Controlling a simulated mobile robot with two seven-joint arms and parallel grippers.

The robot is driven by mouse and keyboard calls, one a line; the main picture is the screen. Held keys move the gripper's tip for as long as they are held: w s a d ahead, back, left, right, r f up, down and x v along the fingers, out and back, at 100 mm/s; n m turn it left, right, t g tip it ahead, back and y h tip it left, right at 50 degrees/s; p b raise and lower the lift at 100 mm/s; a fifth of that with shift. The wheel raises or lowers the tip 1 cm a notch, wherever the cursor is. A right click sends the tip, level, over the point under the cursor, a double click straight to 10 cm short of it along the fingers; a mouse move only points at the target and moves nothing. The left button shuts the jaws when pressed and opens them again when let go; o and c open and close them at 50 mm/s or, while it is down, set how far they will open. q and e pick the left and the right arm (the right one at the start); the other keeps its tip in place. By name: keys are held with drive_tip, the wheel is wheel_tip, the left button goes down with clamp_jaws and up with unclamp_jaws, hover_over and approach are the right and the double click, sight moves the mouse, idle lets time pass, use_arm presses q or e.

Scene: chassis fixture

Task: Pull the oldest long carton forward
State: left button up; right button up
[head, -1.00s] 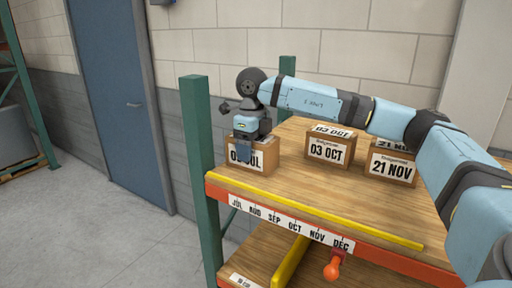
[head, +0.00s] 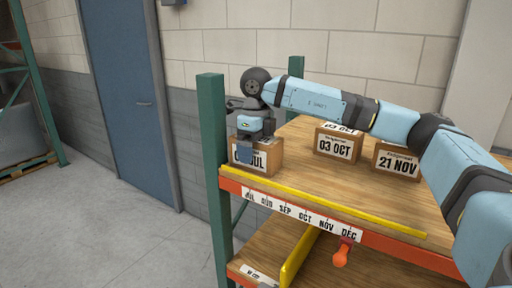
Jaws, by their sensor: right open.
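The leftmost carton (head: 268,159) is brown, with a white date label partly covered by my gripper; "JUL" can be read. It sits at the left end of the upper shelf, close behind the yellow front strip. A carton marked 03 OCT (head: 337,145) stands in the middle, and one marked 21 NOV (head: 398,161) stands to the right. My right gripper (head: 246,152) is open at the JUL carton, with its dark fingers down over the top and label face. Whether they touch it cannot be told. My left gripper is not in view.
The shelf (head: 320,178) has a yellow front strip (head: 340,206) above a month label strip running JUL to DEC. A green post (head: 213,150) stands close left of the JUL carton. An orange-red knob (head: 341,257) hangs below the front edge. My right arm crosses above the cartons.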

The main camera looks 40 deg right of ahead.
drive_tip(key=shift+r+p, duration=0.45)
drive_tip(key=shift+r, duration=0.05)
wheel_tip(320, 180, up, 7)
drive_tip(key=p, duration=0.4)
idle(0.4)
